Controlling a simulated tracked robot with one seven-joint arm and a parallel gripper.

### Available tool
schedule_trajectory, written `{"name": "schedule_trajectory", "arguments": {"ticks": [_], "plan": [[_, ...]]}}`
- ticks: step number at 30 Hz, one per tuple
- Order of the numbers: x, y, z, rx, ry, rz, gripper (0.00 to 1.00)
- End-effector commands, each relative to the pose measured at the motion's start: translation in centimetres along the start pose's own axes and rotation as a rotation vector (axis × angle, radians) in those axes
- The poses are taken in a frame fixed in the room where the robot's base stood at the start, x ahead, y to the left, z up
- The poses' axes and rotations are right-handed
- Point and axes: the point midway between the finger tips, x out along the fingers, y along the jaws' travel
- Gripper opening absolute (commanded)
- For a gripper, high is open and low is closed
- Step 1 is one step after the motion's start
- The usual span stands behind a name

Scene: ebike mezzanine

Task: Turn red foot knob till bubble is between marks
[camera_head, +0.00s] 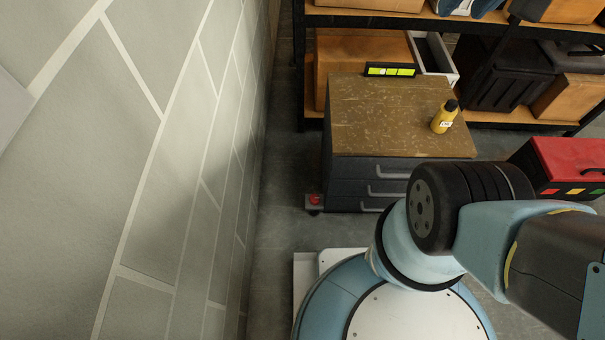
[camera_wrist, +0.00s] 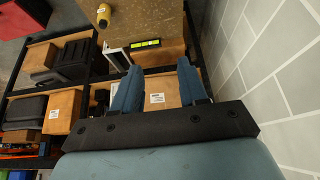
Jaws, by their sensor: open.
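A red foot knob (camera_head: 314,200) is low at the front left corner of a grey drawer cabinet (camera_head: 345,176) with a worn wooden top, in the head view. A black level with a yellow-green vial (camera_head: 390,70) stands at the back of the top. Dark marks show on the vial, but the bubble is too small to make out. The level also shows in the wrist view (camera_wrist: 145,43), beyond my fingertips. My gripper (camera_wrist: 157,72) is open and empty, clear of the cabinet and the knob. The knob is not visible in the wrist view.
A yellow bottle (camera_head: 444,117) stands on the top's right side. Shelves with cardboard boxes (camera_head: 567,98) and dark bins are behind. A red case (camera_head: 570,160) is at right. A block wall (camera_head: 190,150) runs along the left, with a floor gap (camera_head: 280,200) before the cabinet.

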Motion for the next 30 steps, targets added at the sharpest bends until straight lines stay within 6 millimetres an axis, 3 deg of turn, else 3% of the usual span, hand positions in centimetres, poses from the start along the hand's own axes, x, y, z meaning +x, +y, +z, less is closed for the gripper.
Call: {"name": "schedule_trajectory", "arguments": {"ticks": [11,17,23,30], "plan": [[0.0,0.0,0.0,0.001,0.000,0.000,0.43],[0.2,-0.1,-0.6,0.016,-0.008,-0.007,0.60],[2.0,-2.2,-3.5,0.115,-0.057,-0.041,0.79],[5.9,-4.2,-8.1,0.287,-0.142,-0.078,0.80]]}}
